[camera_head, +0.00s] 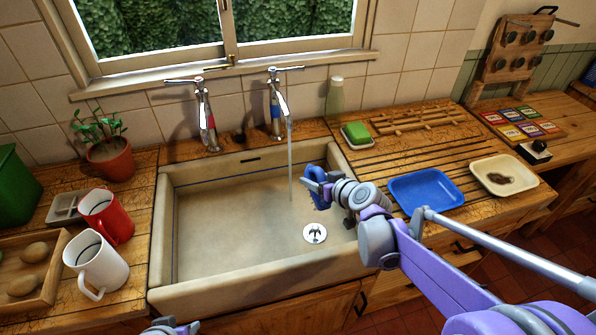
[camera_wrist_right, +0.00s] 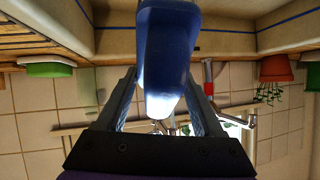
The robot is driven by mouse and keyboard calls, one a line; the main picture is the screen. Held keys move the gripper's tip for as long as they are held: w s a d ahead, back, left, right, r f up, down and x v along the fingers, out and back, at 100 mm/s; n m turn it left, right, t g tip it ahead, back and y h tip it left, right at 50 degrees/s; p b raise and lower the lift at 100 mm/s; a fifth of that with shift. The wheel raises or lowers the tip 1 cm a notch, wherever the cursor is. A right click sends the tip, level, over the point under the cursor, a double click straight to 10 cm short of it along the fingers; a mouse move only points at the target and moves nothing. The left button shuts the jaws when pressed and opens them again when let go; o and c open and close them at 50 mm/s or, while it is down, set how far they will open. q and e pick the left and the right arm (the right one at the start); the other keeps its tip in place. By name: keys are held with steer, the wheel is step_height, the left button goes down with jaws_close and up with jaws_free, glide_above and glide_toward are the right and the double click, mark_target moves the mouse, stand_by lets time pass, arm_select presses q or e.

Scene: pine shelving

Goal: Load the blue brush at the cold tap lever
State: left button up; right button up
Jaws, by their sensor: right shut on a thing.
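My right gripper (camera_head: 318,187) is shut on the blue brush (camera_head: 313,189) and holds it over the right part of the sink. In the right wrist view the brush (camera_wrist_right: 164,60) sits between the two dark fingers (camera_wrist_right: 165,110). The blue-marked cold tap (camera_head: 276,108) stands at the sink's back with its lever (camera_head: 290,69) on top. A thin stream of water (camera_head: 290,165) falls from it. The brush is just right of the stream in the head view; I cannot tell whether they touch. My left gripper (camera_head: 172,328) shows only partly at the bottom edge; its fingers are unclear.
The white sink (camera_head: 164,240) is open below, with a drain (camera_head: 315,233). A red-marked tap (camera_head: 207,115) stands left. A green sponge (camera_head: 357,132), blue tray (camera_head: 427,190) and cream tray (camera_head: 503,175) are right. Red (camera_head: 106,216) and white mugs (camera_head: 96,263) are left.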

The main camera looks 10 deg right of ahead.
mark_target(325, 177)
stand_by(0.5)
steer(key=s+d+r+p, duration=0.2)
steer(key=s+r, duration=0.1)
steer(key=shift+r+p, duration=0.2)
steer(key=shift+p, duration=0.15)
steer(key=shift+s+d+r+p, duration=0.2)
steer(key=shift+s+r+p, duration=0.15)
steer(key=shift+s, duration=0.15)
arm_select(q)
steer(key=r, duration=0.1)
steer(key=w+r, duration=0.1)
steer(key=r, duration=0.2)
steer(key=shift+w+r, duration=0.3)
steer(key=shift+w, duration=0.1)
arm_select(e)
steer(key=shift+s, duration=0.1)
arm_select(q)
steer(key=shift+s, duration=0.1)
arm_select(e)
steer(key=shift+s, duration=0.1)
